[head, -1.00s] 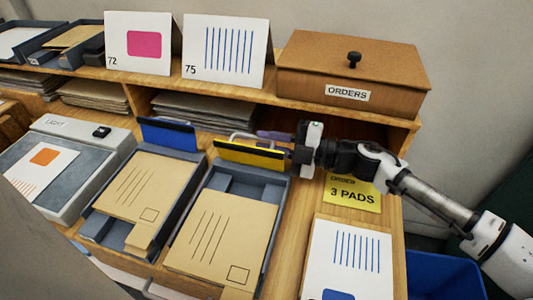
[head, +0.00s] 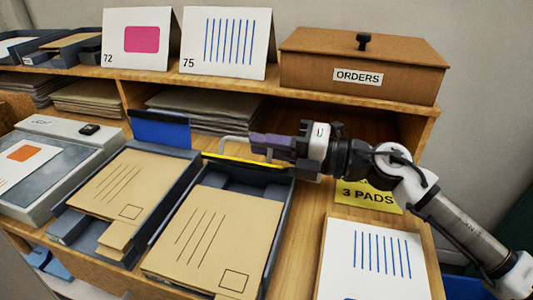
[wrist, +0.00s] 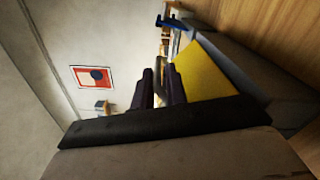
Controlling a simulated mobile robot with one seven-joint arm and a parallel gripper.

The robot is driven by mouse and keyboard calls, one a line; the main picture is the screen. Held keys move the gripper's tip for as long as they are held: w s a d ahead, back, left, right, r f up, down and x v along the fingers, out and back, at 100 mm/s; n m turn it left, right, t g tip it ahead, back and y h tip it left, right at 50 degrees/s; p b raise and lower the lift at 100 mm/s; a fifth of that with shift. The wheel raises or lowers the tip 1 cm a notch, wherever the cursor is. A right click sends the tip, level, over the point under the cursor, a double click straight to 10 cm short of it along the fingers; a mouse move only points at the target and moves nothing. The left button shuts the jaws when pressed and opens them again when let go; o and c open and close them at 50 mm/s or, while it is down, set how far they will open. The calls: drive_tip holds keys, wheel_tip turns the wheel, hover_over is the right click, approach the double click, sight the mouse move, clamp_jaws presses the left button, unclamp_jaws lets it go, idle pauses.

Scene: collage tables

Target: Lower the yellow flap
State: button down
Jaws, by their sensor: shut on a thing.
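The yellow flap (head: 240,160) is at the back edge of the right-hand grey tray (head: 272,215). A grey bent handle (head: 232,141) stands at the flap and runs to my fingers. My gripper (head: 264,144) reaches in from the right and is shut on this handle. The exact contact is hidden.
A blue flap (head: 160,128) stands raised on the left-hand tray. Brown envelopes (head: 205,235) lie in both trays. Card 75 (head: 223,42) and the orders box (head: 362,65) stand on the shelf above. A striped card (head: 372,260) lies at right.

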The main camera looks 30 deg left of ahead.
drive_tip(key=shift+s+r, duration=0.15)
drive_tip(key=shift+s, duration=0.05)
idle(0.3)
drive_tip(key=c, duration=1.5)
unclamp_jaws()
drive_tip(key=shift+d+r, duration=0.1)
drive_tip(key=shift+d, duration=0.05)
drive_tip(key=shift+w+d, duration=0.15)
drive_tip(key=shift+d, duration=0.05)
drive_tip(key=v, duration=1.3)
drive_tip(key=shift+d+b, duration=0.15)
drive_tip(key=shift+b, duration=0.15)
